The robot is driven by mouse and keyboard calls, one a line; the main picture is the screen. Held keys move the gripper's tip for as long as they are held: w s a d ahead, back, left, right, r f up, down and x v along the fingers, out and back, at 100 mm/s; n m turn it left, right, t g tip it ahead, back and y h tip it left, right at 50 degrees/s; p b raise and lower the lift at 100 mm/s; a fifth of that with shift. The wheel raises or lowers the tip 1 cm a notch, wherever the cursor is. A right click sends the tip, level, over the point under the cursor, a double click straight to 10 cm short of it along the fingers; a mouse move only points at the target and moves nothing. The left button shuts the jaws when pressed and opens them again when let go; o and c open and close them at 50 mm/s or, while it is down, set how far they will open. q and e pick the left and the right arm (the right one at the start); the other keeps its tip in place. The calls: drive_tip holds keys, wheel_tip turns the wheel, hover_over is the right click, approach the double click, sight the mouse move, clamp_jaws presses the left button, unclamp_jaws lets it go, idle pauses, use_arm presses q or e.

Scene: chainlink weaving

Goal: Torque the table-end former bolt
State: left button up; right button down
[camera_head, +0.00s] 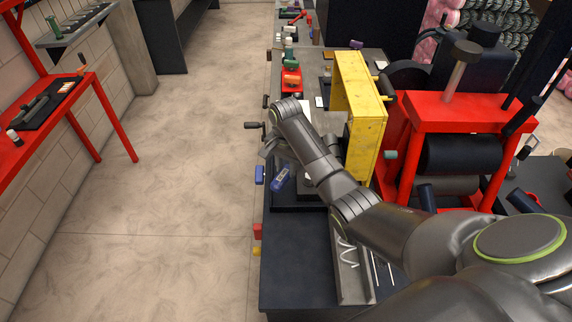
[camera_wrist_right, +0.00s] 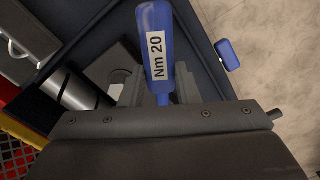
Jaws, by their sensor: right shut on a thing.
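A blue torque tool with a white label (camera_head: 281,178) shows beside the front left edge of the dark table, just below my right gripper. In the right wrist view its blue handle (camera_wrist_right: 154,38) reads "Nm 20" and stands between the fingers. My right gripper (camera_head: 277,152) is shut on this tool; its fingers (camera_wrist_right: 152,90) also show in the right wrist view. The tool's working end is hidden by the gripper body. I cannot make out the table-end former bolt; my right arm covers part of the table. My left gripper is not in view.
A yellow frame (camera_head: 363,110) and a red machine with black rollers (camera_head: 456,112) stand right of my arm. A black crank handle (camera_head: 254,125) and a blue block (camera_head: 259,174) jut from the table's left edge. The floor (camera_head: 165,170) left of it is clear.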

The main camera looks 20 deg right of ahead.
drive_tip(key=shift+f, duration=0.9)
drive_tip(key=shift+r, duration=0.1)
drive_tip(key=shift+r, duration=0.15)
drive_tip(key=shift+w+a+m, duration=0.3)
drive_tip(key=shift+w+m, duration=0.2)
drive_tip(key=shift+w, duration=0.05)
drive_tip(key=shift+w+a+m, duration=0.3)
drive_tip(key=shift+w+m, duration=0.2)
drive_tip(key=shift+w, duration=0.05)
drive_tip(key=shift+w+a+m+b, duration=0.25)
drive_tip(key=shift+w+m+b, duration=0.15)
drive_tip(key=shift+w+m, duration=0.15)
drive_tip(key=shift+w+a+m+b, duration=0.2)
drive_tip(key=shift+w+m+b, duration=0.2)
drive_tip(key=shift+w, duration=0.25)
drive_tip(key=shift+w+a+f+m+b, duration=0.1)
drive_tip(key=shift+w+m+b, duration=0.45)
drive_tip(key=shift+w+b, duration=0.1)
drive_tip(key=shift+w+a+f+m+b, duration=0.1)
drive_tip(key=shift+w+m+b, duration=0.4)
drive_tip(key=shift+w+b, duration=0.1)
drive_tip(key=shift+w+r+m+b, duration=0.15)
drive_tip(key=shift+w+m+b, duration=0.95)
drive_tip(key=shift+b, duration=0.9)
drive_tip(key=shift+w, duration=0.1)
